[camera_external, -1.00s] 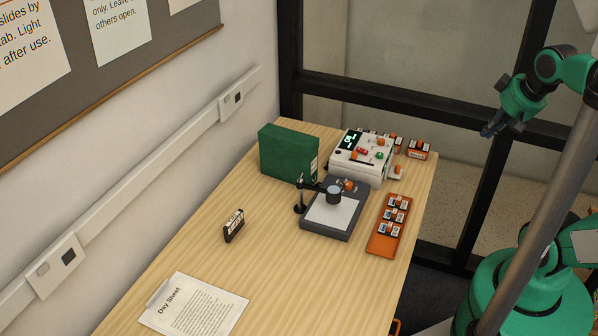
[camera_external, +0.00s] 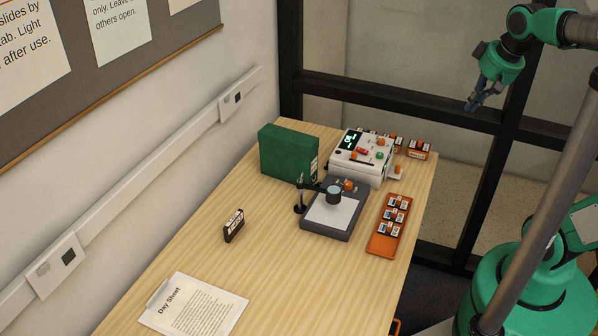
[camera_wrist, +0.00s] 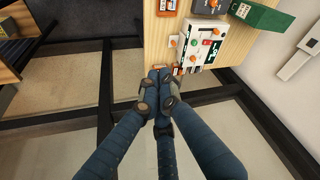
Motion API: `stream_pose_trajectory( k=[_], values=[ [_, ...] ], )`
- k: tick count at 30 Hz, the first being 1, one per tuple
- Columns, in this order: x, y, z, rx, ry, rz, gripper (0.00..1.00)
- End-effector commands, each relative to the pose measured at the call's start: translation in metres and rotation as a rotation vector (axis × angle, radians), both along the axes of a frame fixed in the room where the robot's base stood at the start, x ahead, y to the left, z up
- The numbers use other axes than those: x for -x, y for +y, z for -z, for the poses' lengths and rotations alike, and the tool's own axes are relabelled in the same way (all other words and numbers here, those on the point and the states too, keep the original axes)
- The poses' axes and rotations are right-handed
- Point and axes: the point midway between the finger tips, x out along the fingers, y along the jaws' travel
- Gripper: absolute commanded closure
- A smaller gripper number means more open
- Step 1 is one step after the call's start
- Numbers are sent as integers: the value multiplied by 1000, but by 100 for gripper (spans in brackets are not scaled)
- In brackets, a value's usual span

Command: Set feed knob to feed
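The white machine (camera_external: 372,172) stands at the far end of the table, with a dark display showing green marks. Its top carries a red part (camera_external: 362,151), a green button (camera_external: 379,156) and small orange parts. Which control is the feed knob is too small to read. The machine also shows near the top of the wrist view (camera_wrist: 196,47). My gripper (camera_external: 471,105) hangs in the air to the right of the machine, past the table edge, fingers pointing down. In the wrist view its fingertips (camera_wrist: 159,72) meet, with nothing seen between them.
A green box (camera_external: 287,155) stands left of the machine. A grey stand with a magnifier (camera_external: 345,230) is in front of it. An orange tray (camera_external: 381,246) with slides lies at the table's right edge. A small dark box (camera_external: 233,226) and a day sheet (camera_external: 194,305) lie nearer.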

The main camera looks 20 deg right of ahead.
Motion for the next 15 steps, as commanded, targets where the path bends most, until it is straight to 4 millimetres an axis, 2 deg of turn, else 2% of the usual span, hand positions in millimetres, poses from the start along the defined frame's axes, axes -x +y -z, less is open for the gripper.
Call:
stream_pose_trajectory(
  k=[6,15],
  values=[
    [-35,8,-17,-7,53,-3,100],
    [-83,19,-30,-14,123,-5,100]
  ],
)
